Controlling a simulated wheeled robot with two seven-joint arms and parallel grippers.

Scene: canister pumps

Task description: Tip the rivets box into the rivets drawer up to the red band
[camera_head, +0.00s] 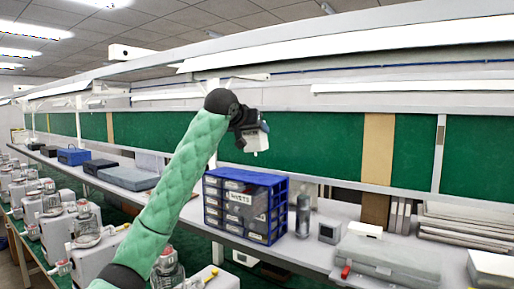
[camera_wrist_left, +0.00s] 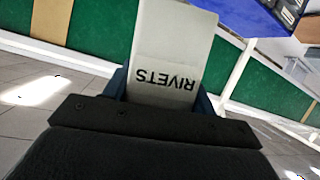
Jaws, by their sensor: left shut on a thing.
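The rivets box (camera_wrist_left: 172,45) is pale grey-white with black RIVETS lettering, which reads upside down in the left wrist view. My left gripper (camera_head: 246,136) is shut on it, with blue fingers on either side. In the head view the box (camera_head: 258,141) is held in the air above the blue drawer cabinet (camera_head: 274,185), apart from it. A label on a drawer front (camera_head: 239,197) near the cabinet's middle is probably RIVETS, but it is small. The drawers look closed. No red band can be made out, and the box's contents are hidden. My right gripper is not in view.
The cabinet stands on a long grey bench (camera_head: 317,252). Canister pumps (camera_head: 90,240) fill the lower left.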

